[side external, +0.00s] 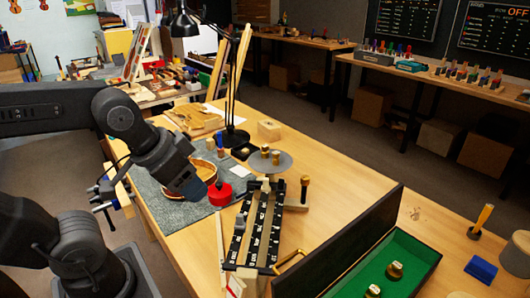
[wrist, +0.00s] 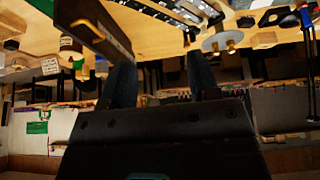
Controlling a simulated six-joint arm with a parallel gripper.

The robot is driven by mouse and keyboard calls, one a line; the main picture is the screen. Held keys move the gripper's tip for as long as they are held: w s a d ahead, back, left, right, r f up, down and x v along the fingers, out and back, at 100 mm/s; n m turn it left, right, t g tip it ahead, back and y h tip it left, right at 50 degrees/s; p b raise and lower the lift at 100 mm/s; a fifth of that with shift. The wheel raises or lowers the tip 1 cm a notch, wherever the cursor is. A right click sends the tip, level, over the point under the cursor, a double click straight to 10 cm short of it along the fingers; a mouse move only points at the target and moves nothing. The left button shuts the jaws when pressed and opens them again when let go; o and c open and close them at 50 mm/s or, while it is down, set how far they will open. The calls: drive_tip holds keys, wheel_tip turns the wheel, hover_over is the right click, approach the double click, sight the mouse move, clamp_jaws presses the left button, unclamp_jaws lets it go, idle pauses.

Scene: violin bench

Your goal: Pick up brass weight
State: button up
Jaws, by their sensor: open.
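Several brass weights are in the side view. Two small ones (side external: 265,151) stand on a round grey pan (side external: 284,164) at the middle of the bench. Others (side external: 396,270) sit in the green lining of an open dark case (side external: 425,251) at the lower right. A brass-topped piece (side external: 304,183) stands upright right of the black-and-white scale bar (side external: 262,225). My gripper (side external: 200,182) is above the bench, left of the pan and apart from the weights. In the wrist view my gripper (wrist: 162,75) has its two dark fingers apart with nothing between them. The pan (wrist: 222,40) shows beyond them.
A red round object (side external: 220,193) is close to my gripper. A violin body (side external: 190,178) lies on a grey mat (side external: 172,212). A black lamp (side external: 232,105) rises behind the pan. The case's raised lid (side external: 340,245) stands between scale bar and lining.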

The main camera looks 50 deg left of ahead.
drive_tip(key=w+a+r+n+g+y, duration=0.1)
drive_tip(key=w+a+r+n, duration=0.2)
drive_tip(key=w, duration=0.4)
drive_tip(key=n+g+y, duration=0.4)
drive_tip(key=n+g, duration=0.1)
drive_tip(key=n, duration=1)
hover_over(266, 146)
drive_tip(key=d, duration=0.5)
wheel_tip(266, 146, down, 7)
drive_tip(key=shift+h, duration=0.3)
drive_tip(key=x, duration=0.8)
drive_tip(key=shift+s+a+r, duration=0.1)
drive_tip(key=shift+s+a, duration=0.1)
drive_tip(key=shift+a, duration=0.1)
drive_tip(key=shift+w+x, duration=0.2)
drive_tip(key=shift+x, duration=1.1)
drive_tip(key=shift+w+x, duration=0.2)
drive_tip(key=shift+x, duration=1.1)
drive_tip(key=shift+c, duration=0.5)
